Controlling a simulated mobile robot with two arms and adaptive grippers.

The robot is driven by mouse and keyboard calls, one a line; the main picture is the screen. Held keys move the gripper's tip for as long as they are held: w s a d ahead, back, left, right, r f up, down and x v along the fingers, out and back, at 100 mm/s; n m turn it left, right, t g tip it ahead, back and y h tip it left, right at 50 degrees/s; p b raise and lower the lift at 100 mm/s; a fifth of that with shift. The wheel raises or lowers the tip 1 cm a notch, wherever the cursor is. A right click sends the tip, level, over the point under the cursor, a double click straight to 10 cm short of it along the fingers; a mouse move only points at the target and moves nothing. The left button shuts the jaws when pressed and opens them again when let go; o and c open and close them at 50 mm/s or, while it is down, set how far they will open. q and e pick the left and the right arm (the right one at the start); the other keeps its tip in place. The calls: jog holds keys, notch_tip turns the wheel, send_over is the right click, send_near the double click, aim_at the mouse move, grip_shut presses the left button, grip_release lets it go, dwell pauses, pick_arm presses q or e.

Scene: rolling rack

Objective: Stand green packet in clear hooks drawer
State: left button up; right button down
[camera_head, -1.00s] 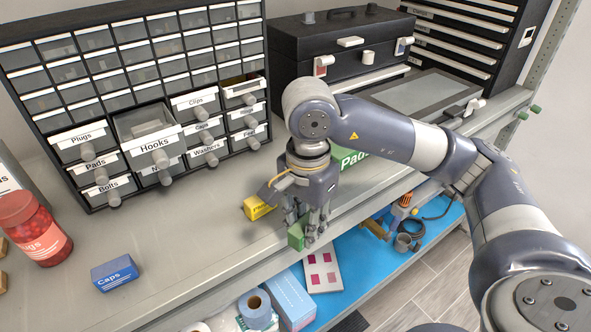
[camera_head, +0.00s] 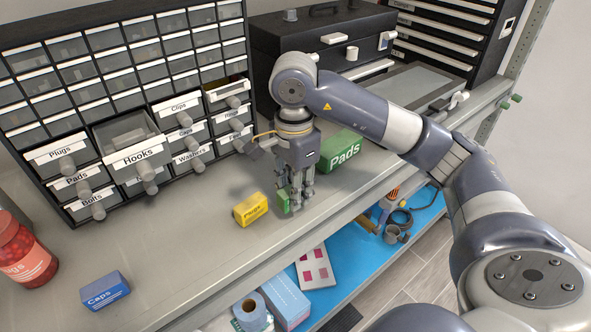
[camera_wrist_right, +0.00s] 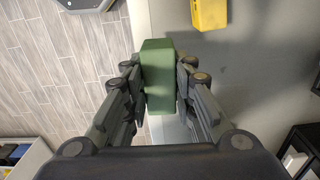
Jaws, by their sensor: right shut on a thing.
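The green packet (camera_head: 282,203) is a small green block. My right gripper (camera_head: 293,197) points down and is shut on it, near the bench's front edge; in the right wrist view the packet (camera_wrist_right: 158,75) sits between the two fingers. Part of it is hidden by the fingers in the head view. The clear Hooks drawer (camera_head: 128,135) is pulled out of the drawer cabinet at the left, its top open. The gripper is to the right of the drawer and nearer the front. My left gripper is not in view.
A yellow box (camera_head: 250,209) stands just left of the gripper, and a larger green Pads box (camera_head: 341,151) behind it to the right. A blue Caps box (camera_head: 104,290) and a red jar (camera_head: 24,252) stand at the left. The bench (camera_head: 170,238) between is clear.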

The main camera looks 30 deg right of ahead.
jog(key=w+d, duration=0.1)
jog(key=w, duration=0.1)
jog(key=w+d+p, duration=0.1)
jog(key=w+d, duration=0.2)
jog(key=w, duration=0.1)
jog(key=shift+w+d+f+p, duration=0.15)
jog(key=shift+d+f+p, duration=0.1)
jog(key=shift+f+p, duration=0.15)
jog(key=shift+w+d+r, duration=0.1)
jog(key=shift+w+d, duration=0.2)
jog(key=shift+w, duration=0.15)
jog(key=shift+w+d+p, duration=0.35)
jog(key=shift+w+p, duration=0.05)
jog(key=shift+p, duration=0.1)
notch_tip(320, 180, down, 3)
jog(key=shift+s+r+p, duration=0.1)
jog(key=shift+r+p, duration=0.1)
jog(key=shift+p, duration=0.5)
jog(key=shift+f, duration=0.45)
jog(key=shift+f+b, duration=0.25)
jog(key=shift+b, duration=0.05)
jog(key=c, duration=1.3)
grip_release()
jog(key=shift+r, duration=0.1)
jog(key=shift+a, duration=0.1)
